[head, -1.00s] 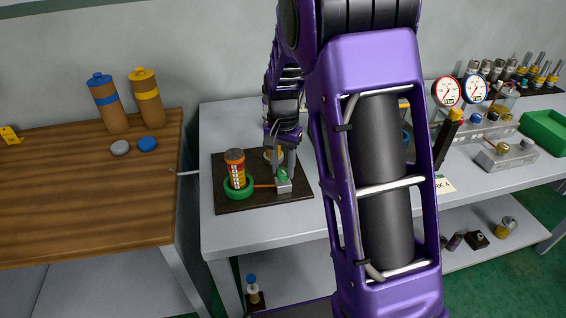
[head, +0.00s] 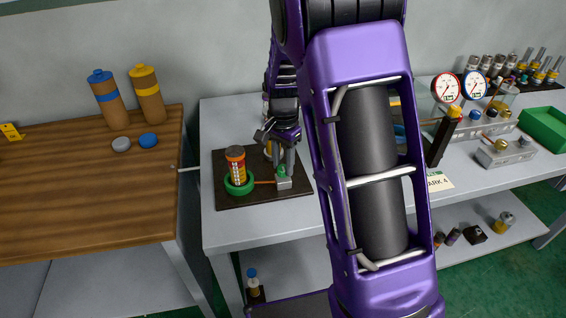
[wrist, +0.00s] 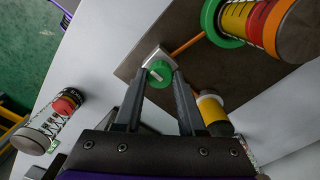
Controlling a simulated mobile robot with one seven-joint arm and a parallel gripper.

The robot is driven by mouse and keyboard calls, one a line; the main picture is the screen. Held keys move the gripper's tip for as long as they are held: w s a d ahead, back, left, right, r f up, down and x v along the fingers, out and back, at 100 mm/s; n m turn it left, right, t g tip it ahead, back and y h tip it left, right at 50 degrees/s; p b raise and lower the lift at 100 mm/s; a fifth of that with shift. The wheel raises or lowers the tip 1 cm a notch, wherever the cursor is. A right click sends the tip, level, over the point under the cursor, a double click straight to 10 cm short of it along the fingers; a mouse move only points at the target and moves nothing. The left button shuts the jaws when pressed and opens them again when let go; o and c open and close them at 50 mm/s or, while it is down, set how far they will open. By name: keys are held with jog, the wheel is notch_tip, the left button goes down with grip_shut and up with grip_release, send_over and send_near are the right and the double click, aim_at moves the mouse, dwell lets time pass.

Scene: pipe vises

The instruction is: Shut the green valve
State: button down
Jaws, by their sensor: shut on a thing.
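The green valve is a small round green knob (wrist: 160,72) with a pale mark, on a grey metal block (wrist: 150,60). The block (head: 284,184) sits on a dark brown board (head: 235,200), joined by a copper-coloured pipe to a green ring. An orange and yellow banded cylinder (head: 236,165) stands upright in the ring (head: 240,187). My gripper (wrist: 159,76) is shut on the green knob, a finger at each side. In the head view my gripper (head: 283,164) reaches down onto the knob (head: 282,170), mostly covering it.
A yellow, white and dark cylinder (wrist: 212,110) stands close to my right finger in the wrist view. The wooden table (head: 90,190) at left holds two brown bottles and two caps. Gauges (head: 446,88) and fittings stand at right. The board's front left is clear.

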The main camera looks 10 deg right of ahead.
aim_at(283, 168)
jog(key=c, duration=0.5)
grip_release()
notch_tip(283, 168, up, 18)
jog(key=p, duration=0.1)
jog(key=shift+f+p, duration=0.25)
jog(key=shift+p, duration=0.15)
